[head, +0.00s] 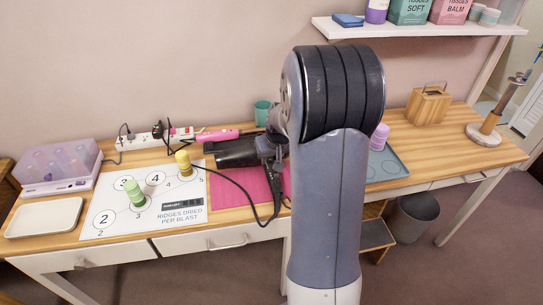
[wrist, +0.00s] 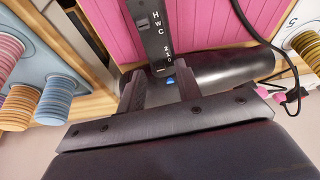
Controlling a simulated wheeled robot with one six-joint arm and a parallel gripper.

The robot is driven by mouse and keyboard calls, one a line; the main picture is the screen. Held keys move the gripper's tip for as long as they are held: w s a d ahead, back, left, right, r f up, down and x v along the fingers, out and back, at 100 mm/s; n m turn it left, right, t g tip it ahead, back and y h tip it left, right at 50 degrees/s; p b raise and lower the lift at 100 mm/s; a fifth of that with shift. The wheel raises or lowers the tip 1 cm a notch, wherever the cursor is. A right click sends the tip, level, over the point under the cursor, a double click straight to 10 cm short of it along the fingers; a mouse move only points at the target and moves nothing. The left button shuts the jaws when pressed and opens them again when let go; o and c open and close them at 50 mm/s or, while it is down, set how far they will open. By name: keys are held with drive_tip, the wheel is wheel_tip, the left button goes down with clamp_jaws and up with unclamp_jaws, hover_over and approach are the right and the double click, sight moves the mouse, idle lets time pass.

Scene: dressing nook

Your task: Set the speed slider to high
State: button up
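A black hair dryer lies on the pink ribbed mat (head: 245,188). In the wrist view its shiny dark barrel (wrist: 225,68) runs across, and its handle (wrist: 150,35) points up the picture. In the head view my arm hides much of this.
A black cord (wrist: 262,40) loops beside the dryer. A white numbered board (head: 115,222) with green and yellow ridged pegs lies left. A blue tray (head: 390,165) with ridged pegs lies right. A power strip (head: 145,140) and a pink tool (head: 217,135) lie at the back.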

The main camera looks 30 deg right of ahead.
drive_tip(key=shift+w+f, duration=0.25)
drive_tip(key=shift+f, duration=0.25)
clamp_jaws()
idle(0.3)
